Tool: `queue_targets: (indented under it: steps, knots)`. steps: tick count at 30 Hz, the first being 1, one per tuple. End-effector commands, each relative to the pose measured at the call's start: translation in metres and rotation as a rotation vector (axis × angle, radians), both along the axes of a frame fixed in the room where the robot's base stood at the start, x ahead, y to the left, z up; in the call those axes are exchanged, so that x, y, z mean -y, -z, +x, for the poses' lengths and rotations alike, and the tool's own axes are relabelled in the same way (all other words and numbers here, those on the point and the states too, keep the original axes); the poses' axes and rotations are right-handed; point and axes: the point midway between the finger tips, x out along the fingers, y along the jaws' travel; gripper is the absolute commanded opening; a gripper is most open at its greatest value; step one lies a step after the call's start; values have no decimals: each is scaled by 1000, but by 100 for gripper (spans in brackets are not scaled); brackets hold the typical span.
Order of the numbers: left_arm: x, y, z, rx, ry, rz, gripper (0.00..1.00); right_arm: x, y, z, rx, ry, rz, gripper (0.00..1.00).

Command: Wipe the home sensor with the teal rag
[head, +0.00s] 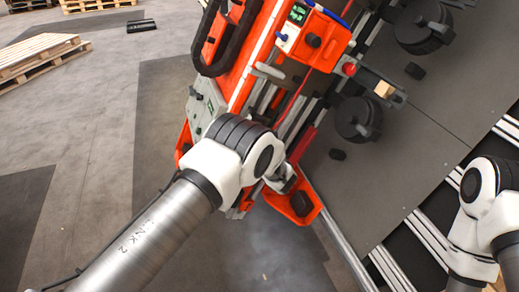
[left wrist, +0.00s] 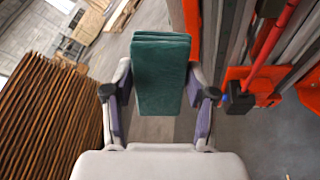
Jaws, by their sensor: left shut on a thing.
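The teal rag (left wrist: 160,75) is a folded pad in the left wrist view, held upright between the two fingers of my left gripper (left wrist: 160,98). The gripper is shut on it. In the head view the rag is hidden and my left wrist is in front of the orange gantry (head: 256,62). I cannot tell for sure which part is the home sensor. A small dark block (left wrist: 240,102) sits on an orange bracket to the right of the rag in the left wrist view, apart from it. My right arm shows at the right edge, its gripper out of view.
A control box (head: 300,33) with a small display is on the gantry. Dark round clamps (head: 357,118) stand on the grey plate (head: 432,130) to the right. A brown corrugated stack (left wrist: 45,118) is left of the rag. Wooden pallets (head: 38,55) lie on open floor.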

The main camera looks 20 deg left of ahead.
Motion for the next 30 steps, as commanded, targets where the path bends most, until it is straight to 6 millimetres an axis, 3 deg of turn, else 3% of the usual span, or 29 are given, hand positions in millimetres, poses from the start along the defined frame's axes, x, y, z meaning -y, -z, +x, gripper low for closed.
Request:
queue_targets:
  steps: [3, 8, 22, 30]
  knots:
    - [32, 5, 28, 76, 207, 81, 28, 0, 12, 0, 0, 0, 0, 40]
    - [58, 2, 45, 133, 332, 121, 28, 0, 15, 0, 0, 0, 0, 40]
    - [30, 3, 86, 137, 335, 123, 28, 0, 44, 0, 0, 0, 0, 40]
    - [25, -1, 95, 135, 336, 124, 28, 0, 46, 0, 0, 0, 0, 40]
